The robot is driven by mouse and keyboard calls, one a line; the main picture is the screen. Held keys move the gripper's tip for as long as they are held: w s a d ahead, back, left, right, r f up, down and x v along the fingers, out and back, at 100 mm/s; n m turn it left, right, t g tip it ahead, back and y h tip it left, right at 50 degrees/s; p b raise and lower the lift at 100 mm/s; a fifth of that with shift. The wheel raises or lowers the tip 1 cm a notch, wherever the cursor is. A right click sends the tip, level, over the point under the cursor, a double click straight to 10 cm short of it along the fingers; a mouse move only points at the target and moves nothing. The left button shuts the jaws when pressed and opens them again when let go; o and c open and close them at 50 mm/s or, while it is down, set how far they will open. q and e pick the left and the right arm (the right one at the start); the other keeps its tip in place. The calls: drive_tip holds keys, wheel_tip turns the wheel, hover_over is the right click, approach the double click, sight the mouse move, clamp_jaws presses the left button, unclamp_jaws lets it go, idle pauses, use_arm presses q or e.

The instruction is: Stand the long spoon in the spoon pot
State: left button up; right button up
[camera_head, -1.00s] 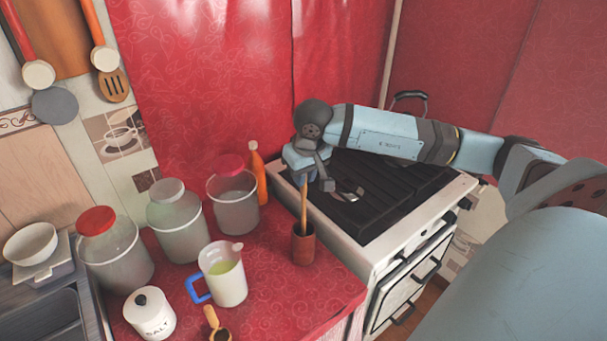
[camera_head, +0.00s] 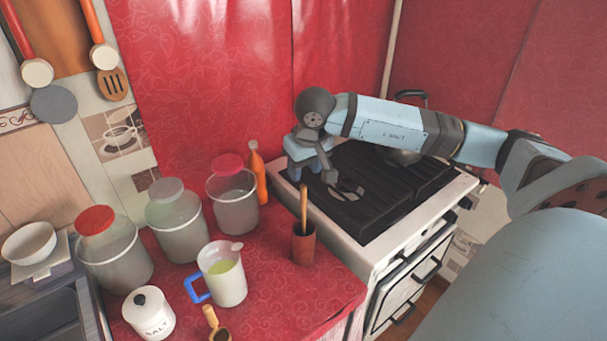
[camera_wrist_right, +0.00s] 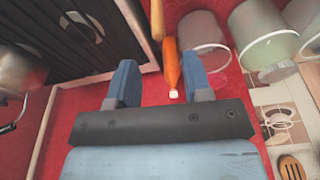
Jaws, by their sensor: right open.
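The long wooden spoon (camera_head: 303,205) stands nearly upright in the brown spoon pot (camera_head: 304,245), on the red counter close to the stove. Its lower end is hidden inside the pot. My right gripper (camera_head: 313,172) is open and empty, above and behind the spoon's top, apart from it. In the right wrist view, the right gripper (camera_wrist_right: 160,85) has its two blue fingers spread. A wooden shaft, apparently the spoon (camera_wrist_right: 157,18), shows beyond them at the top. My left gripper is not in view.
An orange bottle (camera_head: 258,172) stands behind the pot. Lidded jars (camera_head: 232,200), a measuring jug (camera_head: 224,277) and a salt pot (camera_head: 150,314) stand to the left. The stove (camera_head: 375,195) is to the right, with a metal pan (camera_head: 405,157) on it.

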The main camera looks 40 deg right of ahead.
drive_tip(key=v, duration=1.1)
drive_tip(key=shift+r+b, duration=0.15)
drive_tip(key=shift+b, duration=0.2)
drive_tip(key=shift+a, duration=0.1)
